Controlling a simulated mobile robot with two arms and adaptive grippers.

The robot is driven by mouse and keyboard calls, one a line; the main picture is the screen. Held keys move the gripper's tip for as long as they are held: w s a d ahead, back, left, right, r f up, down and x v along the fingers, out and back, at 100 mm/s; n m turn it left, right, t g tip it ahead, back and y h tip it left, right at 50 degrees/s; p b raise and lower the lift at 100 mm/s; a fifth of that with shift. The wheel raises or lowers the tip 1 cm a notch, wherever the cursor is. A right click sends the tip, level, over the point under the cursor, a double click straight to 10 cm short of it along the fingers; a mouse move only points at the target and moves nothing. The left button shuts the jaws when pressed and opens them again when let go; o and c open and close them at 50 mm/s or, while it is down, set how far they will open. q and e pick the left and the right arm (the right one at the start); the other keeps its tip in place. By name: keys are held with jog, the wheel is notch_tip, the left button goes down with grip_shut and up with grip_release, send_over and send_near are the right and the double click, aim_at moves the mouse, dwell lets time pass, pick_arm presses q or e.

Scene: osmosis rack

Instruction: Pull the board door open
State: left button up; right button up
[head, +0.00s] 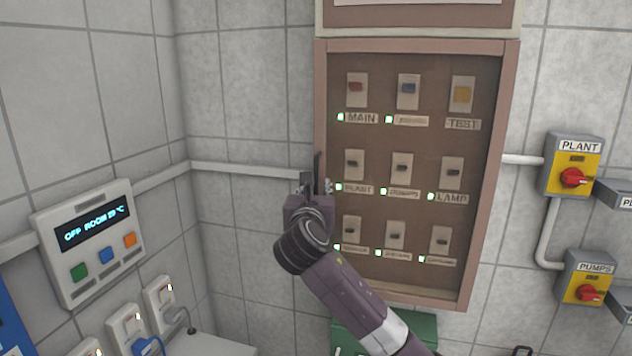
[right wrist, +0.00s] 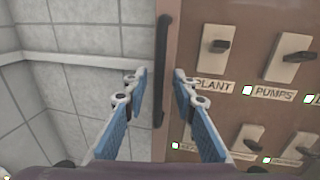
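The board door (head: 485,215) is a brown-framed panel on the tiled wall, with rows of labelled switches showing through it; it looks closed. Its black vertical handle (right wrist: 163,70) runs along the door's left edge, and it also shows in the head view (head: 317,165), partly hidden by my gripper. My right gripper (head: 316,186) is at this left edge. In the right wrist view my right gripper (right wrist: 160,84) is open, with one blue-padded finger on each side of the handle and a gap to both. My left gripper is not in view.
A control box with a lit display (head: 90,240) and sockets (head: 128,325) are on the left wall. Yellow PLANT (head: 575,165) and PUMPS (head: 585,280) switches are on the right. A green box (head: 415,330) is below the board. A white pipe (head: 245,171) crosses the wall.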

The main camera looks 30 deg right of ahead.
jog(key=shift+w+d, duration=0.1)
jog(key=shift+w, duration=0.15)
grip_shut()
jog(key=shift+f, duration=0.1)
dwell(0.3)
